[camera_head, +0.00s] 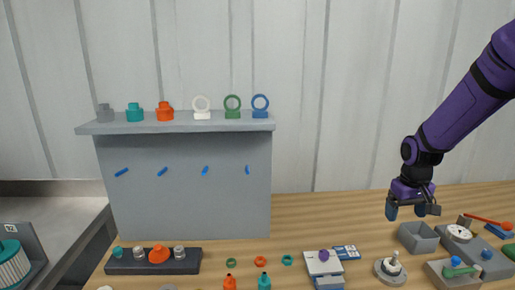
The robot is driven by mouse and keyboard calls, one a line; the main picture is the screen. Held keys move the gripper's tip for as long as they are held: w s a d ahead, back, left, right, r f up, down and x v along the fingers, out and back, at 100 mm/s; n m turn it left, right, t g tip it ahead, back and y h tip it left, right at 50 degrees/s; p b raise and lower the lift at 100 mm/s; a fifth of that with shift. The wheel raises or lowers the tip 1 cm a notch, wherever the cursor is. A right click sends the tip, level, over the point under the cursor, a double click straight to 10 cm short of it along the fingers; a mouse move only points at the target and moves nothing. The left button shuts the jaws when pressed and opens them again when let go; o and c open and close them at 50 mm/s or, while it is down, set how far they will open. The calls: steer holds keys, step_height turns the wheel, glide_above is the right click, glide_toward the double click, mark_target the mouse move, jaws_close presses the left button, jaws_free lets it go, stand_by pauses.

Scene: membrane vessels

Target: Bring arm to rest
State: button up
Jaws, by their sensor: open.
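My purple arm comes in from the upper right, and my gripper (408,209) hangs at its end, pointing down. The two dark fingertips are apart, with nothing seen between them. The gripper is above the right part of the wooden table (330,206), close over a grey open bin (418,238). I cannot tell the exact height of the fingertips above the bin.
A grey shelf unit (185,180) at the left holds coloured fittings and rings on top. A dark tray (125,267) stands before it. Right of the bin are a gauge block (459,234) and a red-handled tool (488,221). Small rings and bottles lie along the front.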

steer(key=s+a+r+t, duration=0.1)
steer(key=s+a+r, duration=0.2)
steer(key=s+r, duration=0.35)
steer(key=s+a+r+t, duration=0.1)
steer(key=s+a+r, duration=0.35)
steer(key=r, duration=0.35)
steer(key=s+a+r+t, duration=0.1)
steer(key=s+r, duration=0.1)
steer(key=s, duration=0.5)
steer(key=s+a+r+t, duration=0.1)
steer(key=s+a+r, duration=0.1)
steer(key=s, duration=0.5)
steer(key=shift+s+a+r+t+y, duration=0.2)
steer(key=shift+a+r+t+y, duration=0.1)
steer(key=shift+r, duration=0.5)
